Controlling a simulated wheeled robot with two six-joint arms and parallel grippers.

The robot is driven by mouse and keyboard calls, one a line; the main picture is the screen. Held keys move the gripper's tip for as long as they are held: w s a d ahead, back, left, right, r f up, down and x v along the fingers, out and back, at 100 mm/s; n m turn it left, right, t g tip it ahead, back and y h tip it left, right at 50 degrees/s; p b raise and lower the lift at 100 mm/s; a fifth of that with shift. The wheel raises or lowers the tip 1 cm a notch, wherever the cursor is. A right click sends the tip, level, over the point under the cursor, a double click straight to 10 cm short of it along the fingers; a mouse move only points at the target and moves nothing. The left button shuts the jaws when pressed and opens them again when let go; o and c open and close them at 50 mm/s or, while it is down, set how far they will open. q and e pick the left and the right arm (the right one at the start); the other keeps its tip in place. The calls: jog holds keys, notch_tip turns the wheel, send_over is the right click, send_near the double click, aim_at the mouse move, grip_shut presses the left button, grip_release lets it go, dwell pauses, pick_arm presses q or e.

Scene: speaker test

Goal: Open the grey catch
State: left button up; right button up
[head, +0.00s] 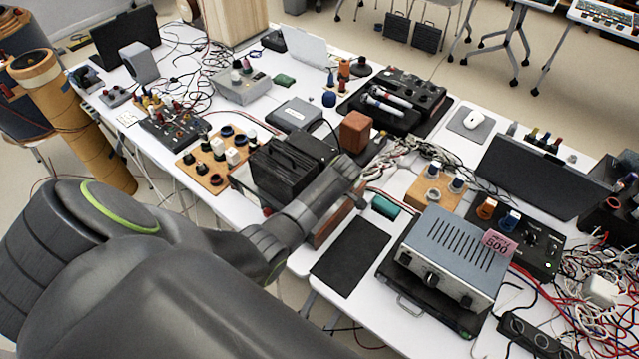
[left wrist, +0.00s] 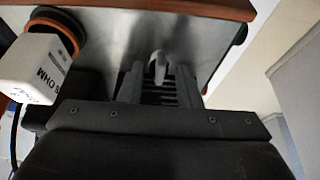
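In the left wrist view, a small light-grey upright piece, which looks like the grey catch (left wrist: 158,67), stands out in front of a shiny metal panel (left wrist: 215,40). My left gripper (left wrist: 160,75) points at it, with dark fingers apart on either side of it. I see no clear contact between fingers and catch. In the head view my left arm reaches from the lower left to the middle of the table. There its end (head: 345,172) is beside a wood-edged box (head: 322,238); the catch is hidden there. My right gripper is in neither view.
A white block marked OHM (left wrist: 38,70) is close at the left of the wrist view, with a dark ring behind it. A black case with a handle (head: 283,172) and a reddish-brown block (head: 355,131) are near my arm. A dark mat (head: 350,256) lies bare.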

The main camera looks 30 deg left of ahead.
pick_arm(q)
grip_shut()
jog(key=m+t+p, duration=0.1)
jog(key=m+p, duration=0.1)
jog(key=m, duration=0.1)
jog(key=shift+s+r+p, duration=0.15)
jog(key=shift+p, duration=0.25)
jog(key=m+t+p, duration=0.1)
jog(key=m, duration=0.2)
jog(key=shift+a+h, duration=0.1)
jog(key=shift+h, duration=0.2)
jog(key=shift+m+t+h, duration=0.5)
jog(key=shift+m+t, duration=0.1)
jog(key=shift+m, duration=1)
grip_release()
